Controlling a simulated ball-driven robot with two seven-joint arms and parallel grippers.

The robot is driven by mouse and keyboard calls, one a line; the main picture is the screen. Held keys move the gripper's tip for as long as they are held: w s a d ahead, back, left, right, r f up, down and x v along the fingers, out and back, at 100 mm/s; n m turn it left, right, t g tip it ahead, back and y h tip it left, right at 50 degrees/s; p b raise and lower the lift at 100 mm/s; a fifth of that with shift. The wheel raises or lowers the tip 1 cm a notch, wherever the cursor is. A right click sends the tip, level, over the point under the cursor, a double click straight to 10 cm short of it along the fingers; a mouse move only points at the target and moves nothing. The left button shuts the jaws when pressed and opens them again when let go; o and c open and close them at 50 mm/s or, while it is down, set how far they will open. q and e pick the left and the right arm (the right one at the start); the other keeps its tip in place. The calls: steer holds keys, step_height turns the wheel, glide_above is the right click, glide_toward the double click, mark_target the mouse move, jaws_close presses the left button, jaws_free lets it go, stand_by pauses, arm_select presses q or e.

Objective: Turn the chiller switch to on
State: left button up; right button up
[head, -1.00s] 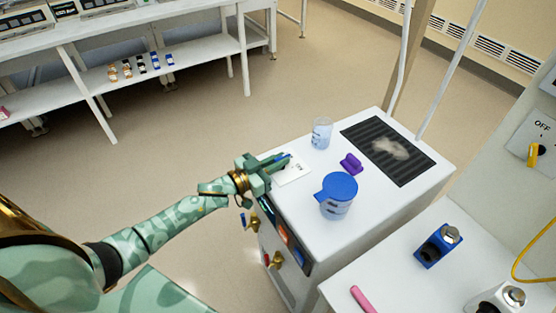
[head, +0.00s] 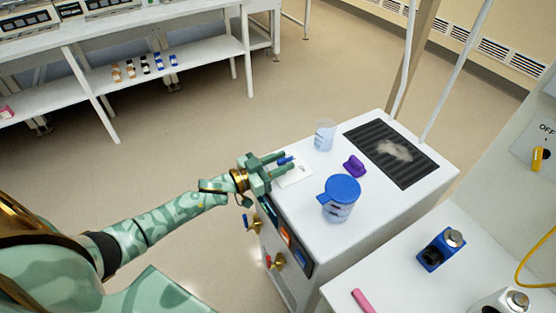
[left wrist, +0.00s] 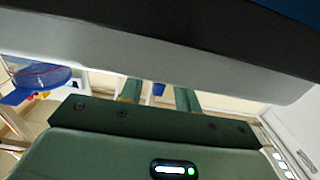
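A white plate (head: 298,172) with a small dark label, too small to read surely, lies on the near left corner of the white cabinet top (head: 300,205). A small blue lever (head: 286,160), which looks like the switch, is at this plate. My left gripper (head: 288,163) is over the plate with its fingers apart, one on each side of the blue lever. In the left wrist view the two green fingers are also spread, with a blue piece (left wrist: 158,89) between them. Contact cannot be told. My right gripper is not in view.
A blue-lidded jug (head: 340,200), a purple item (head: 354,166), a clear beaker (head: 324,135) and a dark grille (head: 390,153) are on the cabinet top. A yellow switch (head: 540,158) marked OFF is on the right wall.

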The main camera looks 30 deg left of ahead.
arm_select(q)
steer(key=p+v, duration=0.2)
steer(key=v, duration=1.4)
steer(key=shift+s, duration=0.15)
